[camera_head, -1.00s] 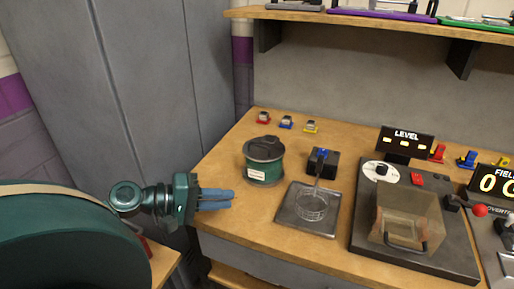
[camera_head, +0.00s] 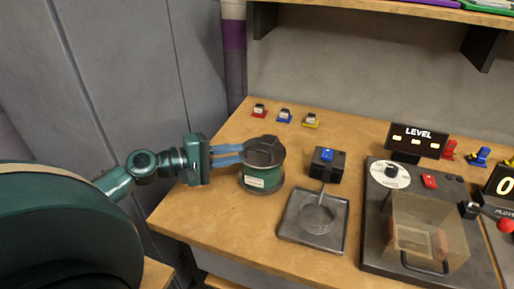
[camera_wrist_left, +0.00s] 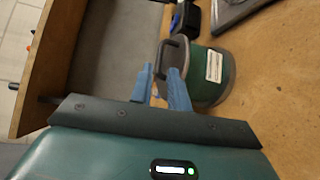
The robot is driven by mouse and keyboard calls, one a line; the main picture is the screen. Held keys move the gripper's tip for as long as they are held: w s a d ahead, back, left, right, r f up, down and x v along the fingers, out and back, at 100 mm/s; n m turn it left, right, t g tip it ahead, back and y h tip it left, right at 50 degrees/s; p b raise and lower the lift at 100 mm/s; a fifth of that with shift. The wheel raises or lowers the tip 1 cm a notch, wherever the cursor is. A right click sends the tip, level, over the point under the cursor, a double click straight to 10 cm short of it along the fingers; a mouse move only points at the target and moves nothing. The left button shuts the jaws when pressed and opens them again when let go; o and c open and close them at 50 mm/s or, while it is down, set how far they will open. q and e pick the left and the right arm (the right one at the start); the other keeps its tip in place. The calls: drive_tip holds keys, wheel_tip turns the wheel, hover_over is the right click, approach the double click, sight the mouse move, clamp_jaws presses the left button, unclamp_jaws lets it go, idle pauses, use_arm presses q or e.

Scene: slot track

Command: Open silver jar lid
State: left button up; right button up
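The jar (camera_head: 262,178) is a green cylinder with a white label, standing on the wooden bench. Its dark grey lid (camera_head: 272,157) with a raised handle (camera_head: 263,142) sits on top. In the left wrist view the jar (camera_wrist_left: 226,82) lies just beyond the fingers, and the lid's handle (camera_wrist_left: 166,50) shows near the fingertips. My left gripper (camera_head: 241,153) reaches in from the left at about lid height. Its blue fingers (camera_wrist_left: 161,70) are apart, with the handle's end close to the gap; I cannot tell whether they touch it. My right gripper is out of view.
A square metal tray with a wire basket (camera_head: 318,214) and a black box with a blue top (camera_head: 327,164) stand right of the jar. A machine with a clear bin (camera_head: 425,235) is further right. Small coloured clips (camera_head: 285,116) lie behind. A shelf (camera_head: 400,10) hangs above.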

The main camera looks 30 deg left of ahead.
sight(257, 149)
use_arm(q)
drive_tip(key=p+x, duration=0.1)
drive_tip(key=x, duration=0.4)
drive_tip(key=shift+w+r, duration=0.1)
drive_tip(key=shift+r, duration=0.05)
drive_tip(key=shift+x, duration=0.9)
clamp_jaws()
